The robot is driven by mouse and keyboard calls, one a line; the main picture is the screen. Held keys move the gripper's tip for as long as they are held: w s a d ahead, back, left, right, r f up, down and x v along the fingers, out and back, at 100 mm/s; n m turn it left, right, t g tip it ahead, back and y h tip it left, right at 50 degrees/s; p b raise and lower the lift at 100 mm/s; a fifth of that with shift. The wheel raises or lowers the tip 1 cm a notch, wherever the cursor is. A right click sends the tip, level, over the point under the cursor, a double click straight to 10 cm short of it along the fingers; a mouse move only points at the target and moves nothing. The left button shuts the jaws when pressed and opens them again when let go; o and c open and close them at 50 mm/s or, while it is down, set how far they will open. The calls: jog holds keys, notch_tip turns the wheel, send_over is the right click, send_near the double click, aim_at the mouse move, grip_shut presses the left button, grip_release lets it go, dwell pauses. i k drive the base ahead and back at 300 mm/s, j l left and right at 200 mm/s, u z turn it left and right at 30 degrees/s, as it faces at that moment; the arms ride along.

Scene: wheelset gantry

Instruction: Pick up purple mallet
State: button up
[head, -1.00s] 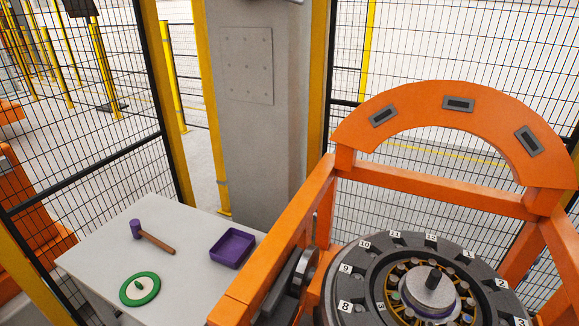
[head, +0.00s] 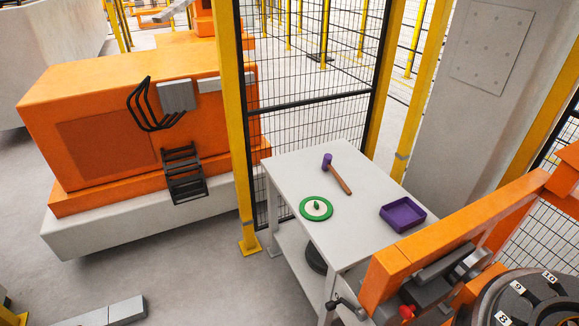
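The purple mallet (head: 328,162) lies on the far part of a white table (head: 289,170) in the head view. Its head is purple and its brown wooden handle (head: 341,181) points toward the lower right. Nothing touches it. My gripper is not in view.
A green-rimmed white disc (head: 316,209) and a purple tray (head: 402,214) share the table. The orange gantry frame (head: 440,236) with its numbered wheel (head: 540,300) stands at the right. Mesh fence and a yellow post (head: 238,130) are behind and left. Grey floor at lower left is mostly open.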

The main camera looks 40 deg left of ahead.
aim_at(327, 165)
jog(key=k+u, duration=0.2)
jog(key=u, duration=0.95)
jog(key=z, duration=1.9)
jog(key=u, duration=1.9)
jog(key=i+j+z, duration=0.1)
jog(key=j, duration=0.2)
jog(key=i+j+z, duration=0.1)
jog(key=j, duration=0.2)
jog(key=i+j+z, duration=0.2)
jog(key=j, duration=0.45)
jog(key=i+j+z, duration=0.35)
jog(key=i+j, duration=0.15)
jog(key=i+j+z, duration=0.35)
jog(key=j, duration=0.35)
jog(key=i+j+z, duration=0.15)
jog(key=j, duration=0.25)
jog(key=i+j+z, duration=0.2)
jog(key=i+j, duration=0.1)
jog(key=j, duration=0.1)
